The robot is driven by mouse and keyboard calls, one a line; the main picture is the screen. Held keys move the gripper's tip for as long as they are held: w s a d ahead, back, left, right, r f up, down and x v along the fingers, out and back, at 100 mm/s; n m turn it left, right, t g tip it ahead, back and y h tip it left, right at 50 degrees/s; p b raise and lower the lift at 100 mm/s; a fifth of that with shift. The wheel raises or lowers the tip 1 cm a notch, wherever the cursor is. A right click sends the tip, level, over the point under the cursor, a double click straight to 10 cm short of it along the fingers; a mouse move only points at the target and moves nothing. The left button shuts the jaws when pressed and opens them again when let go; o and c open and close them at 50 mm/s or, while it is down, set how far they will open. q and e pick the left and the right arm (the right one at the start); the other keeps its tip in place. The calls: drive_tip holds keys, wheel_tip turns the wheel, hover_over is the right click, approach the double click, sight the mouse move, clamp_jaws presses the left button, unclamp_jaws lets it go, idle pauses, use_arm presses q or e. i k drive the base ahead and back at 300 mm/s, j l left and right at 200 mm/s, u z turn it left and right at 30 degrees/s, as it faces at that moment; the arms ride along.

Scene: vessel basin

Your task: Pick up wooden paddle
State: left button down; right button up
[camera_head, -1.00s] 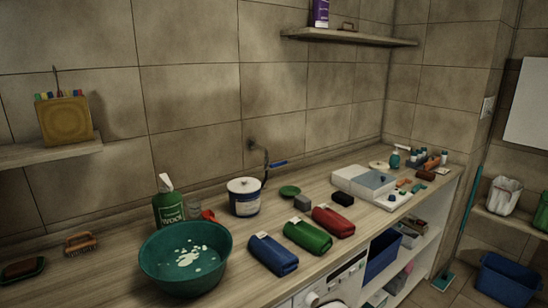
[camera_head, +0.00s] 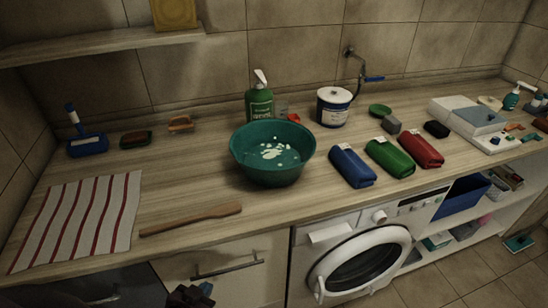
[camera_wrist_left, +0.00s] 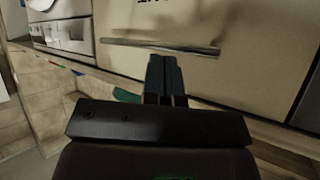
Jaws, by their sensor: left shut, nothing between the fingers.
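The wooden paddle (camera_head: 190,219) lies flat on the counter in the head view, between the striped cloth and the green basin. My left gripper (camera_head: 203,292) shows at the bottom edge of the head view, below the counter in front of the cabinet door. In the left wrist view my left gripper (camera_wrist_left: 166,75) has its fingers together with nothing between them, facing the cabinet front. It is well apart from the paddle. My right gripper is not in view.
A red-striped white cloth (camera_head: 80,222) lies left of the paddle. A green basin (camera_head: 272,165) with white suds stands right of it. The cabinet handle (camera_head: 228,268) sticks out below the counter edge. A washing machine (camera_head: 355,260) is to the right. Bare counter surrounds the paddle.

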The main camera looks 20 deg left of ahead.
sight(224, 210)
drive_tip(key=k+l+u, duration=0.1)
drive_tip(key=u, duration=1.15)
